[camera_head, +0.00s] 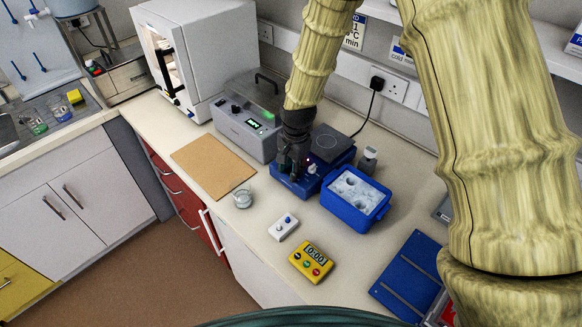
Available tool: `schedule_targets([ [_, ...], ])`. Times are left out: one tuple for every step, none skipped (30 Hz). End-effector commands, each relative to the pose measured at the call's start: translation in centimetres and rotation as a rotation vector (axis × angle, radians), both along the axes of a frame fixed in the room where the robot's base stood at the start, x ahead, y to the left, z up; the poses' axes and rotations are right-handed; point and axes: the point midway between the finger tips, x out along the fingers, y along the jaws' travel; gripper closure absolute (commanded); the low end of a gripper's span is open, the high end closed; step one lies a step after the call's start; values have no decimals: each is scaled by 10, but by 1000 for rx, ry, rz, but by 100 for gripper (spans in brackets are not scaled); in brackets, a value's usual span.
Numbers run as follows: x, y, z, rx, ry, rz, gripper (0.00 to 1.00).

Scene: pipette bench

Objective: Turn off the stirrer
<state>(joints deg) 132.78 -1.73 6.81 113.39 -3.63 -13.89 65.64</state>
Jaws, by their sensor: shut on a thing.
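The stirrer (326,146) is a blue unit with a dark square top plate marked with a pale circle. It stands against the back of the bench, its sloped front facing me. A small red light glows on its front, and a pale knob (313,169) shows right of my gripper. My gripper (291,173) points down at the left part of this front and is shut on a stirrer knob there. The fingers hide that knob, so its setting cannot be seen. Nothing stands on the top plate.
A blue ice box (355,196) and a small bottle (369,159) stand close right of the stirrer. A grey bath (246,118) is close left. A cork board (213,165), glass jar (243,197), white switch box (283,227) and yellow timer (311,261) lie in front.

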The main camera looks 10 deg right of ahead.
Motion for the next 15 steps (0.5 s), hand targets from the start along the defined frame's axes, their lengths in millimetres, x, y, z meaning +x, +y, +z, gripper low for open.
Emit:
schedule_targets([
  [0, 0, 0, -11, 13, 1, 90],
  [0, 0, 0, -17, 22, 1, 90],
  [1, 0, 0, -26, 34, 1, 90],
  [2, 0, 1, -32, 43, 0, 90],
  [2, -1, 1, -39, 53, 1, 90],
  [2, 0, 1, -47, 65, 1, 90],
  [2, 0, 1, -51, 72, 1, 90],
  [3, 1, 1, -55, 80, 0, 90],
  [3, 1, 1, -60, 86, 0, 90],
  [3, 1, 1, -62, 91, 0, 90],
  [3, 1, 0, -64, 94, 0, 90],
  [3, 1, 0, -65, 98, 0, 90],
  [2, 1, 0, -66, 100, 0, 90],
  [2, 1, 0, -66, 100, 0, 90],
  [2, 1, 0, -66, 100, 0, 90],
])
